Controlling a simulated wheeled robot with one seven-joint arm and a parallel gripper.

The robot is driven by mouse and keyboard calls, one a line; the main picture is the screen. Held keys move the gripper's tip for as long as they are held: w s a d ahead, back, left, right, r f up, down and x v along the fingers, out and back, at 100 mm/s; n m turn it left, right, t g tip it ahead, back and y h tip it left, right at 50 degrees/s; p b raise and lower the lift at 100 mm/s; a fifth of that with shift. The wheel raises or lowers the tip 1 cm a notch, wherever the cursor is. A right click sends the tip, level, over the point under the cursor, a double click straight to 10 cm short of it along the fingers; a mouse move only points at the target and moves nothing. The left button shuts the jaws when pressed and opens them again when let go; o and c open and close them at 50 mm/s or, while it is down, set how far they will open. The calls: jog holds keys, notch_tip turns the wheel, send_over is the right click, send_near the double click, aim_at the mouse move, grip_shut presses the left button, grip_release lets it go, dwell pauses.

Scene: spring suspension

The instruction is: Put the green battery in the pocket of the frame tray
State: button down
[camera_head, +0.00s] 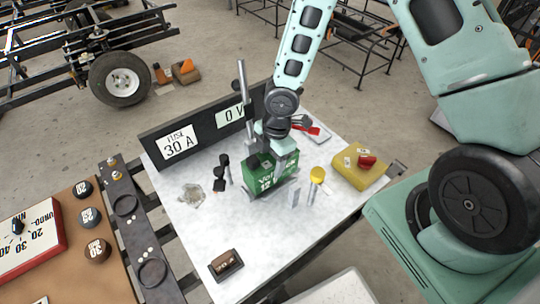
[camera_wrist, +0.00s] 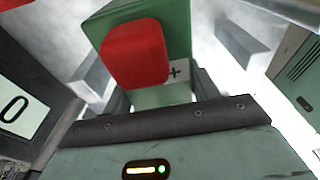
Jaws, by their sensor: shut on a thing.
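The green battery (camera_head: 266,181) has white lettering and stands upright near the middle of the white table. My gripper (camera_head: 268,152) comes down from above and is shut on its top. In the wrist view the battery (camera_wrist: 178,22) shows a red terminal cap and a plus mark close to my gripper (camera_wrist: 160,92). Grey metal of the frame tray (camera_head: 294,197) shows at the battery's lower right. In the wrist view a grey upright piece (camera_wrist: 240,48) stands apart from the battery. The battery's underside is hidden, so I cannot tell whether it is seated in the pocket.
A black panel (camera_head: 203,124) with "30 A" and "0 V" labels stands behind. A yellow box (camera_head: 358,174) with a red knob is at right, a yellow-topped post (camera_head: 317,175) nearer. Small black parts (camera_head: 224,170) are at left. The table's front middle is clear around a brown block (camera_head: 226,264).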

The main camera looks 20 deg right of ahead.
jog(key=shift+w+f, duration=0.1)
jog(key=shift+f, duration=0.9)
jog(key=shift+f, duration=0.15)
jog(key=shift+c, duration=2.1)
grip_release()
jog(key=r+p, duration=0.1)
jog(key=r, duration=0.2)
jog(key=d+r+p, duration=0.1)
jog(key=r, duration=0.7)
jog(key=shift+w+d+r+p, duration=0.1)
jog(key=shift+d+p, duration=0.25)
jog(key=shift+p, duration=0.05)
jog(key=shift+r, duration=0.65)
jog(key=s+a+r+m, duration=0.4)
jog(key=s+r+m, duration=0.2)
jog(key=s+r, duration=0.3)
jog(key=s+a+r+m+h, duration=0.1)
jog(key=s+a+r+m, duration=0.3)
jog(key=s+r+m, duration=0.2)
jog(key=s+r, duration=0.2)
jog(key=s, duration=0.2)
jog(key=shift+s+r+m, duration=0.25)
jog(key=shift+r+m, duration=0.05)
jog(key=shift+r, duration=0.1)
